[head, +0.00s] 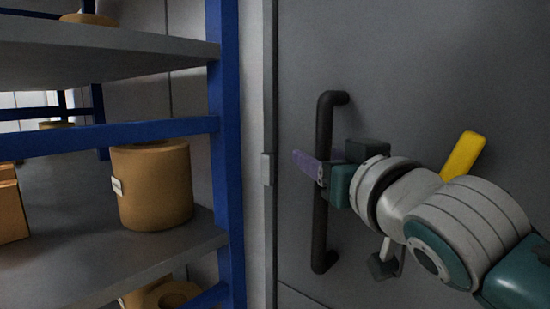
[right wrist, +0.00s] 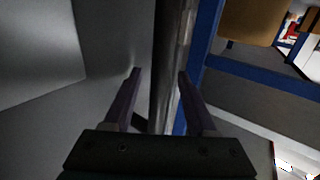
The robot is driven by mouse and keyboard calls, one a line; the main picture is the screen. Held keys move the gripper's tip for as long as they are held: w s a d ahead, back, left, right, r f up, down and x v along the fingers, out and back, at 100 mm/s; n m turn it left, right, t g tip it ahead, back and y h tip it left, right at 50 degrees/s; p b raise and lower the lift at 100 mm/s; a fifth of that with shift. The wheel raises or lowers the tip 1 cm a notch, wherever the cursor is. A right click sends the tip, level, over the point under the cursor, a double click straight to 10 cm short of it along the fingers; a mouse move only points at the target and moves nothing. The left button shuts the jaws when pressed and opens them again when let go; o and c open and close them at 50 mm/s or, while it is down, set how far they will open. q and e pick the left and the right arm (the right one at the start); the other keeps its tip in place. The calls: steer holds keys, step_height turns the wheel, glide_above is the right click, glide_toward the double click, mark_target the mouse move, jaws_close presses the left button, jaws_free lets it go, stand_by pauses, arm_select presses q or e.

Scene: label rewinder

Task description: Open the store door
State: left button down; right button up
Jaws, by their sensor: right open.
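The grey store door (head: 420,60) fills the right of the head view and looks shut against its frame (head: 269,120). A dark vertical bar handle (head: 321,225) is fixed to it near its left edge. My right gripper (head: 316,156) is at the upper middle of the handle, its purple fingers open. In the right wrist view the dark handle (right wrist: 166,50) runs between the open fingers (right wrist: 158,76). I cannot tell whether either finger touches it. The right gripper and arm hide part of the handle and door. My left gripper is not in view.
A blue-framed rack (head: 228,160) with grey shelves stands close on the left, beside the door frame. A brown roll (head: 155,190) sits on its shelf. A yellow bar (head: 463,156) shows behind my right arm; its use is unclear.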

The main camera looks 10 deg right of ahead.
jaws_close()
stand_by(0.4)
stand_by(1.0)
